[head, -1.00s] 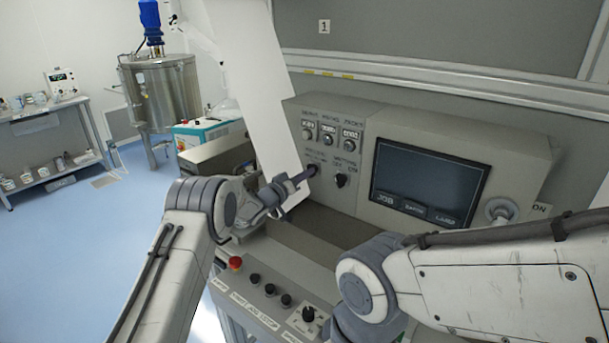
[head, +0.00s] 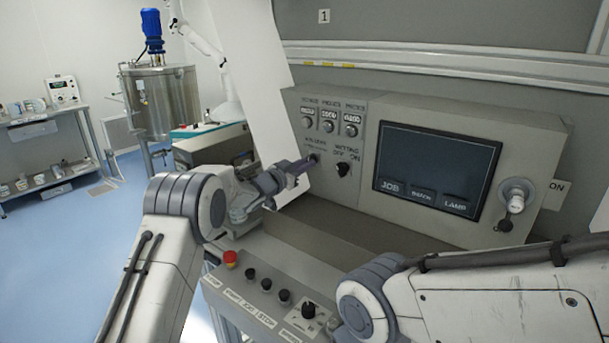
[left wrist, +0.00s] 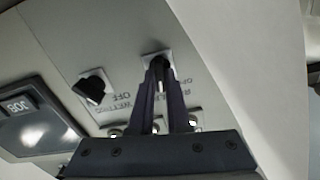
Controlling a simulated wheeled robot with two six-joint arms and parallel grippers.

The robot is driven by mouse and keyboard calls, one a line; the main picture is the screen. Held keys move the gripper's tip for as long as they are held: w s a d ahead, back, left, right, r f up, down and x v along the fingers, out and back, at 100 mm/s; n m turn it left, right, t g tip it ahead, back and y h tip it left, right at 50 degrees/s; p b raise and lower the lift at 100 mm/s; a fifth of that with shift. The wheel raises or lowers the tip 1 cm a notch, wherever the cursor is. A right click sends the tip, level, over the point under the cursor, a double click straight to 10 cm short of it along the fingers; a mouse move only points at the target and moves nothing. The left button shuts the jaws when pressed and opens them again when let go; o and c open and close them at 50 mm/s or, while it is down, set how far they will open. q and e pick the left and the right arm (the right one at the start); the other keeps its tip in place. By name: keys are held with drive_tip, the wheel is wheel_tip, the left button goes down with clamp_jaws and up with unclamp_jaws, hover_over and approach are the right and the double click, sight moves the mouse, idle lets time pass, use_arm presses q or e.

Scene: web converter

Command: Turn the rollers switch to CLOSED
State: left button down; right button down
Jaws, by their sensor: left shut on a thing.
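The rollers switch (head: 314,157) is a black knob on the grey panel, left of the other black knob (head: 343,169). It also shows in the left wrist view (left wrist: 160,58) on a pale square plate. My left gripper (head: 305,164) reaches it from the left. In the left wrist view my left gripper (left wrist: 161,75) has its two dark fingers shut on the knob, one on each side. The fingers hide much of the knob and its lettering, so I cannot tell which position it points to. My right gripper is out of view.
A screen (head: 437,170) sits right of the switches, with three dials above them. A white panel (head: 255,100) stands close to my left gripper. In front is a lower console with a red button (head: 230,258) and several black knobs. My right arm crosses the lower right.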

use_arm(q)
drive_tip(key=shift+m+b, duration=1.6)
drive_tip(key=shift+m, duration=0.4)
drive_tip(key=c, duration=0.9)
unclamp_jaws()
drive_tip(key=b+v, duration=0.3)
drive_tip(key=v, duration=0.7)
drive_tip(key=shift+s+a, duration=0.15)
